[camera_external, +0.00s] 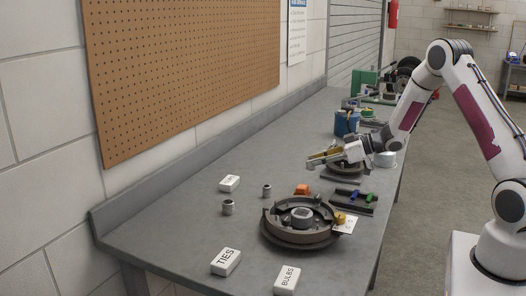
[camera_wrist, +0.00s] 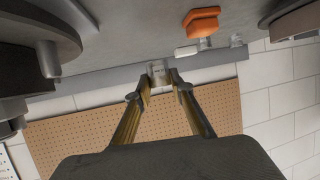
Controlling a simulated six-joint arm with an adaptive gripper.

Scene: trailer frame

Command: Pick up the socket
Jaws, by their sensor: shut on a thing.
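My gripper (camera_external: 318,158) is raised above the far part of the workbench, its fingers pointing left toward the wall. In the wrist view my gripper (camera_wrist: 160,78) has its two brassy fingers closed on a small silvery socket (camera_wrist: 158,69), which sits between the fingertips. The fingers hide part of the socket's sides. In the external view the held socket is too small to make out clearly at the fingertips. Two small grey metal cylinders stand upright on the bench, a nearer one (camera_external: 228,207) and a farther one (camera_external: 267,191).
A brake drum assembly (camera_external: 300,240) sits at the front right of the workbench (camera_external: 170,225). An orange block (camera_external: 302,189) and dark tools (camera_external: 350,205) lie behind it. White labelled boxes (camera_external: 226,262) stand near the front. A blue container (camera_external: 346,123) stands beyond my gripper. The bench's left side has free room.

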